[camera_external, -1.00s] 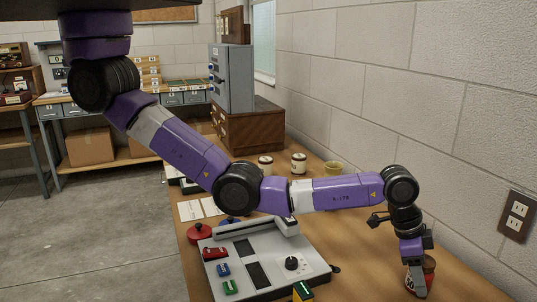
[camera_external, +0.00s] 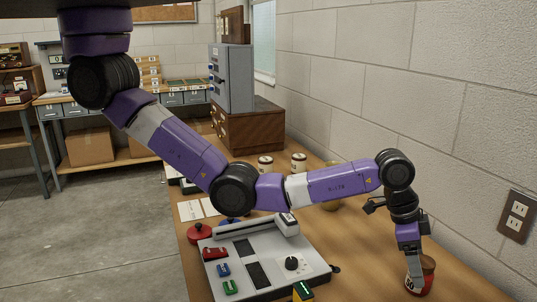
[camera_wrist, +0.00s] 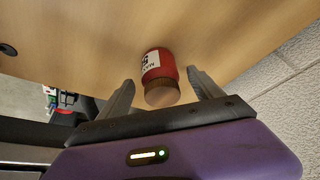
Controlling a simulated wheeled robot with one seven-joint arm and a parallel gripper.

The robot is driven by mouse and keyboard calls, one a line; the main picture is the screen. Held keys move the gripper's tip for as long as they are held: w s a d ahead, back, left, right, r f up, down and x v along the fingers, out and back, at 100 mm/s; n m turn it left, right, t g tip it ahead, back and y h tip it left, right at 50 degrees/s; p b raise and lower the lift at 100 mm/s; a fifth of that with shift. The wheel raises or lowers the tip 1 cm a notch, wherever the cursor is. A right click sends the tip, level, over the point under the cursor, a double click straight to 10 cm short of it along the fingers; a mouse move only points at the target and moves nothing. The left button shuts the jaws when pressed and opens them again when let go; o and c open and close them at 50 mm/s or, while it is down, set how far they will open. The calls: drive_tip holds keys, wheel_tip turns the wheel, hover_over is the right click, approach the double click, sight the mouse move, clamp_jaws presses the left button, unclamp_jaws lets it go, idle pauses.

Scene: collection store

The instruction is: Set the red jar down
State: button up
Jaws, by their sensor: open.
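The red jar (camera_external: 428,274) stands on the wooden table (camera_external: 375,262) near the front right, with a white label and a brownish lid. In the wrist view the red jar (camera_wrist: 156,66) lies between and just beyond the fingertips, with clear gaps on both sides. My gripper (camera_external: 414,256) is above the jar in the external view, pointing down. In the wrist view my gripper (camera_wrist: 160,78) has its two fingers spread wide and holds nothing.
A grey control panel (camera_external: 262,262) with a knob and coloured switches sits left of the jar. The block wall (camera_external: 450,130) runs along the right. Bare table lies between panel and jar.

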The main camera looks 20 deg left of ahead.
drive_tip(key=v, duration=0.8)
idle(0.4)
